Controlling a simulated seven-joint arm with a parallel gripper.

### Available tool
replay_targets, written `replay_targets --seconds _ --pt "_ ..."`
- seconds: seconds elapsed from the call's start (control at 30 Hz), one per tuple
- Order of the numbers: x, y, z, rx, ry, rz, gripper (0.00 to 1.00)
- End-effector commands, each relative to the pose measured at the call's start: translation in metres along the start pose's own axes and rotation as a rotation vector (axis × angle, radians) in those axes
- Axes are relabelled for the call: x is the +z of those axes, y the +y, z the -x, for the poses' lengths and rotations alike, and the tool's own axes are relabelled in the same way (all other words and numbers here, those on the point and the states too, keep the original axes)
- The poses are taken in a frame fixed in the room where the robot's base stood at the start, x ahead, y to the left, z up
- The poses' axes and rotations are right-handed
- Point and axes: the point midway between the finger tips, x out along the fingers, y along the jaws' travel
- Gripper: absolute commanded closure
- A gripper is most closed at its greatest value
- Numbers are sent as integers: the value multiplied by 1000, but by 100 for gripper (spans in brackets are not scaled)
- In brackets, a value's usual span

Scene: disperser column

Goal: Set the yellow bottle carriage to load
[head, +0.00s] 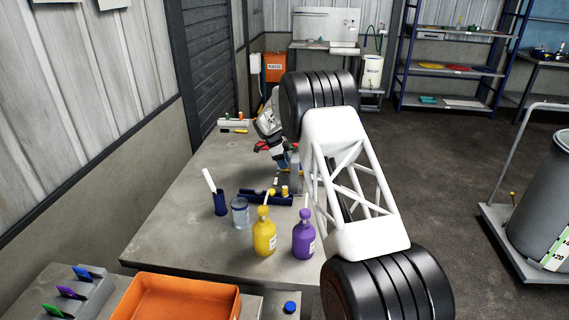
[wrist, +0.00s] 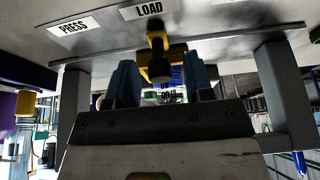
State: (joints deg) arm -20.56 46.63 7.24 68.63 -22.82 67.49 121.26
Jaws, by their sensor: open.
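In the wrist view a yellow carriage piece (wrist: 177,54) with a dark round knob (wrist: 159,69) sits under a grey metal plate (wrist: 210,28), just below the LOAD label (wrist: 149,10). The PRESS label (wrist: 74,27) is to its left. My gripper (wrist: 161,66) is open, with one blue finger on each side of the knob; I cannot tell whether they touch it. In the head view my gripper (head: 284,162) is low over the far part of the bench, and my arm hides much of the disperser column. A yellow pump bottle (head: 264,237) stands at the bench front.
A purple pump bottle (head: 304,238), a glass jar (head: 240,214) and a blue cup (head: 221,203) stand near the yellow bottle on the grey bench (head: 170,225). A dark blue holder (head: 255,195) lies behind them. An orange tray (head: 175,298) is in front. Grey posts (wrist: 285,95) flank my gripper.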

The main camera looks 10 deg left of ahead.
Motion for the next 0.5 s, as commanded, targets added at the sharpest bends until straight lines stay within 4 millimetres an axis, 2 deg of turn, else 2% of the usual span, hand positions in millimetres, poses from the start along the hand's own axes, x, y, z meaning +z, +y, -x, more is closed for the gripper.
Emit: replay_targets --seconds 0.5 --pt "0 0 59 -1 0 0 52"
